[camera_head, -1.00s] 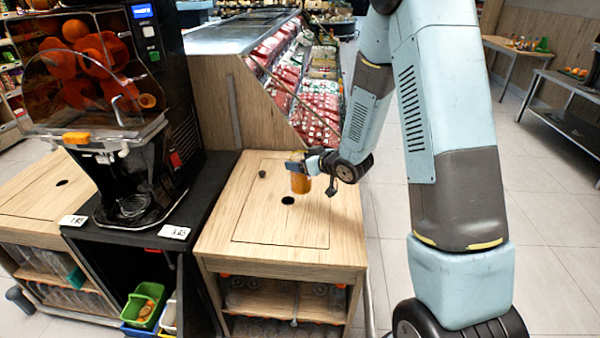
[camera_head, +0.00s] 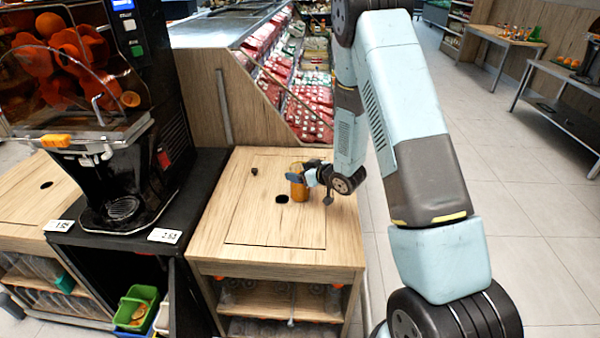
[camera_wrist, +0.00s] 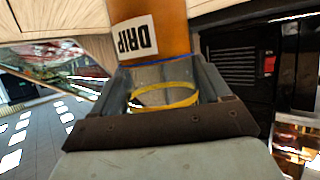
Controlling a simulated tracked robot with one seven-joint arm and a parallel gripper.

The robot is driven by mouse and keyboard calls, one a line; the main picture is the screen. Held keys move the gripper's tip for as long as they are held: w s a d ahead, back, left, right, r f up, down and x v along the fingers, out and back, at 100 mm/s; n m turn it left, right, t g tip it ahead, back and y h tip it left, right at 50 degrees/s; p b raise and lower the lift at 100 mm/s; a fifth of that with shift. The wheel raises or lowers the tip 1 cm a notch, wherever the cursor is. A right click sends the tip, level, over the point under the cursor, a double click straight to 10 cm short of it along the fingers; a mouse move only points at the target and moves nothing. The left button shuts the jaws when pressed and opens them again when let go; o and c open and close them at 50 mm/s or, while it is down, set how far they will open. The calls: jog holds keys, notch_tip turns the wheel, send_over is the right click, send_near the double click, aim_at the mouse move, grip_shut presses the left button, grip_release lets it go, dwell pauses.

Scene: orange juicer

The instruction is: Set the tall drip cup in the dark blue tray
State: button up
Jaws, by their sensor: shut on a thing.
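The tall drip cup (camera_head: 300,191) is amber-brown and stands out against the pale wooden counter. In the wrist view the cup (camera_wrist: 165,28) has a white label reading DRIP, upside down in the picture. My gripper (camera_head: 303,176) is shut on the cup from the right side. The wrist view shows the fingers (camera_wrist: 158,66) on either side of it, with a yellow ring seen between them. The cup looks roughly upright; I cannot tell whether its base touches the counter. I cannot make out a dark blue tray for certain.
The wooden counter (camera_head: 262,222) has a round dark hole (camera_head: 282,198) left of the cup and a small dark knob (camera_head: 254,171). The black orange juicer (camera_head: 125,110) stands left. A green bin (camera_head: 137,308) sits below it. Open floor lies right; tables stand at the far right.

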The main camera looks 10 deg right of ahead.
jog(key=shift+a+f, duration=0.15)
jog(key=o, duration=1.7)
jog(key=shift+o, duration=0.2)
